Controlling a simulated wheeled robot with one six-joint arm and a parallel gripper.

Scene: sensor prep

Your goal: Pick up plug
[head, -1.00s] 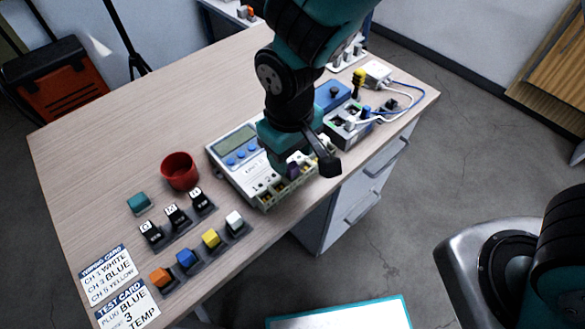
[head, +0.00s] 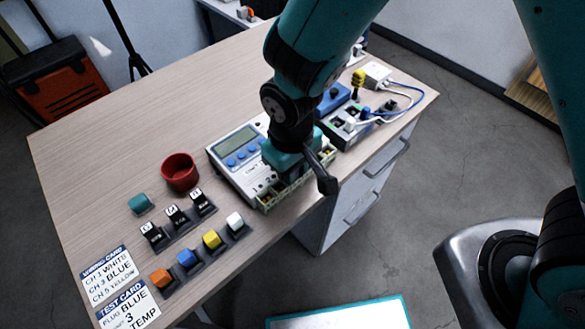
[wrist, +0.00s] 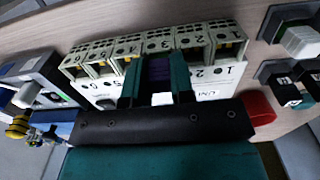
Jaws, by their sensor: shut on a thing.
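My gripper (wrist: 157,82) shows two teal fingers in the wrist view, shut on a purple plug (wrist: 159,68) at the front of the row of numbered sockets. Whether the plug sits in a socket or only in front of it, I cannot tell. In the head view my gripper (head: 288,165) is over the socket end of the white meter (head: 222,157), and it hides the plug there. Separate orange (head: 161,278), blue (head: 187,258), yellow (head: 211,239) and white (head: 235,220) plugs stand in dark holders on the desk.
A red cup (head: 180,172) and a teal block (head: 140,203) stand left of the meter. Black labelled blocks (head: 178,215) and printed cards (head: 108,273) lie nearer. A grey box (head: 346,128) with cables is to the right. The desk's far left is clear.

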